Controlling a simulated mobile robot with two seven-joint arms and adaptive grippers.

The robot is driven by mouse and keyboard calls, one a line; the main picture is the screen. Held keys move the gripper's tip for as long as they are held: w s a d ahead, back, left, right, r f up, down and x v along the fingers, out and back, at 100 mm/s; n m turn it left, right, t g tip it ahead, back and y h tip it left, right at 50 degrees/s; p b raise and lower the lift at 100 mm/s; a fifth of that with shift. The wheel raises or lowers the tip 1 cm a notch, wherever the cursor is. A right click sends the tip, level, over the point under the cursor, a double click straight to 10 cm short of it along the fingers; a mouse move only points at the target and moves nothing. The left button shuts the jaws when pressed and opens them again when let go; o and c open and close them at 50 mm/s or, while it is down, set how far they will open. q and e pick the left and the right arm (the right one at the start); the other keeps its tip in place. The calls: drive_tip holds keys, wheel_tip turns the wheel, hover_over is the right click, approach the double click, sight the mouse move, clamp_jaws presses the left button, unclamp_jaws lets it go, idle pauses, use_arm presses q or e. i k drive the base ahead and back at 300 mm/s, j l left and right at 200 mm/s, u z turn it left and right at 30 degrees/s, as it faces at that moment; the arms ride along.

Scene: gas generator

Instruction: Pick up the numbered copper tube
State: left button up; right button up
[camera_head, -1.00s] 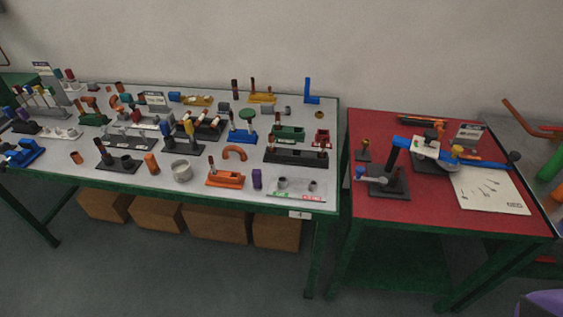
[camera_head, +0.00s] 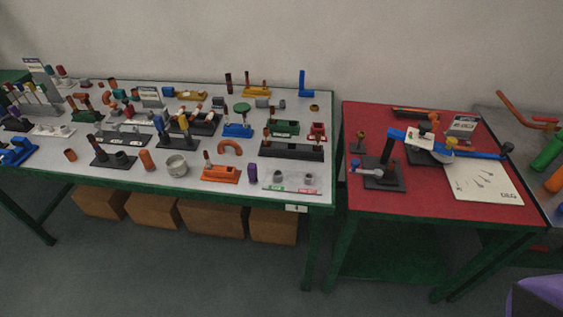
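Several copper-coloured pieces lie or stand on the grey-topped table, and I cannot read a number on any. They include a short copper cylinder (camera_head: 147,160) near the front, a smaller one (camera_head: 70,155) to its left, a curved copper piece (camera_head: 230,147) and a dark brown upright tube (camera_head: 229,83) at the back. A long copper tube (camera_head: 413,112) lies in a dark holder at the back of the red-topped table. I cannot tell which is the numbered one. Neither of my grippers is in view.
The grey table (camera_head: 215,197) is crowded with holders and small parts. The red table (camera_head: 440,207) bears a blue-armed device (camera_head: 475,154), a black stand (camera_head: 380,180) and a white board (camera_head: 485,183). Cardboard boxes (camera_head: 213,217) stand below. The floor in front is clear.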

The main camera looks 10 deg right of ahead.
sight(266, 130)
drive_tip(key=i+l, duration=0.1)
drive_tip(key=l, duration=0.2)
drive_tip(key=i+l, duration=0.1)
drive_tip(key=l, duration=0.15)
drive_tip(key=i+l, duration=0.1)
drive_tip(key=l, duration=0.2)
drive_tip(key=i+l+u, duration=0.1)
drive_tip(key=l+u, duration=0.65)
drive_tip(key=i, duration=0.05)
